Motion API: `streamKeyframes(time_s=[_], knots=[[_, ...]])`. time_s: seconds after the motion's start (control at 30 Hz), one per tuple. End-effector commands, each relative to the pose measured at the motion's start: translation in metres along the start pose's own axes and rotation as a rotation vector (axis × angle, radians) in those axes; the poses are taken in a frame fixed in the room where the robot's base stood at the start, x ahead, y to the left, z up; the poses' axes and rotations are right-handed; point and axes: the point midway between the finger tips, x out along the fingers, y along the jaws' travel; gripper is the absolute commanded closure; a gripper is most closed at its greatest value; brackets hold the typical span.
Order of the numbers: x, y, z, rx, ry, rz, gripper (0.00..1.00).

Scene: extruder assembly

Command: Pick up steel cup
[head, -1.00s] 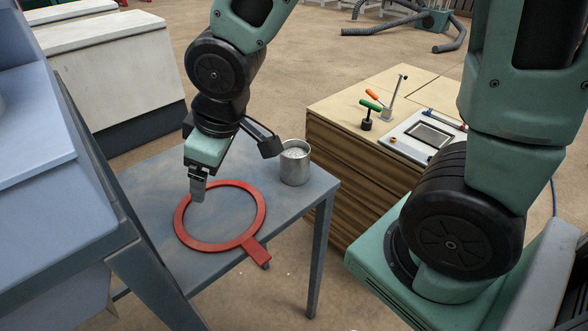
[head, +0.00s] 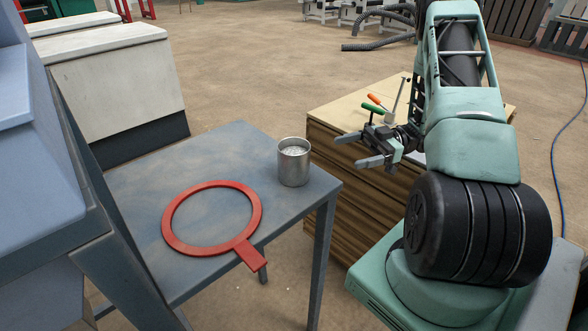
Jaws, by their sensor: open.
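The steel cup (head: 293,164) stands upright near the right back edge of the grey-blue table (head: 133,186). Pale grainy contents show at its rim. My gripper (head: 356,149) is to the right of the cup and apart from it, in front of the wooden cabinet. Its two fingers point left, spread apart, with nothing between them. The cup is fully in view.
A red ring with a handle (head: 252,256) lies flat on the table in front of the cup. The wooden cabinet (head: 342,195) stands to the right, with green-handled and orange-handled tools (head: 378,101) on top. A blue-grey machine (head: 40,190) borders the table's left.

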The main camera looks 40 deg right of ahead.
Motion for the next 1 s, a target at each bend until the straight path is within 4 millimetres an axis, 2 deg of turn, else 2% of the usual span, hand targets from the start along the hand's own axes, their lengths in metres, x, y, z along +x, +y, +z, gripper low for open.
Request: streamKeyframes(time_s=[0.07, 0.17, 0.4, 0.6, 0.83, 1.0], knots=[[0.001, -0.005, -0.001, 0.01, 0.017, -0.009, 0.14], [0.017, -0.006, -0.004, 0.012, 0.022, -0.014, 0.14], [0.068, -0.007, -0.006, 0.012, 0.02, -0.014, 0.14], [0.103, -0.007, -0.006, 0.011, 0.019, -0.012, 0.14], [0.119, -0.007, -0.005, 0.009, 0.017, -0.011, 0.14], [0.133, -0.009, -0.012, 0.01, 0.018, -0.011, 0.14]])
